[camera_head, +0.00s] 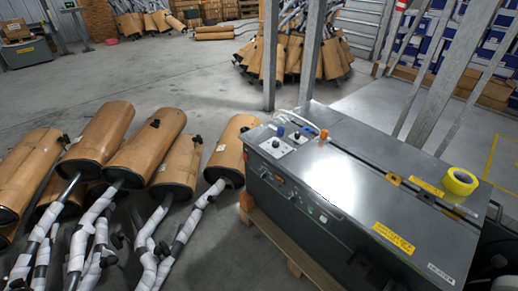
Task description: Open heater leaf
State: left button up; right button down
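A grey metal machine, which looks like the heater (280,190), stands at the right on a wooden pallet. Its top is covered by a flat, shiny panel, probably the leaf (350,185), lying level and shut. A long dark seam runs along the far side of this panel. Yellow labels (394,238) are stuck on the top and near the seam. A small control panel (284,140) with knobs sits at the left end of the top. Neither of my grippers shows in this view.
A yellow tape roll (460,181) lies on the machine's top. Brown mufflers (113,140) with wrapped pipes crowd the floor at left. Metal posts (270,60) rise behind the machine. More mufflers (290,60) stand at the back. The grey floor (190,75) between is clear.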

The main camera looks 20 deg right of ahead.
aim_at(440, 249)
jog(key=l+z, duration=0.15)
jog(key=z, duration=1.1)
jog(key=i+l+z, duration=0.15)
jog(key=z, duration=0.2)
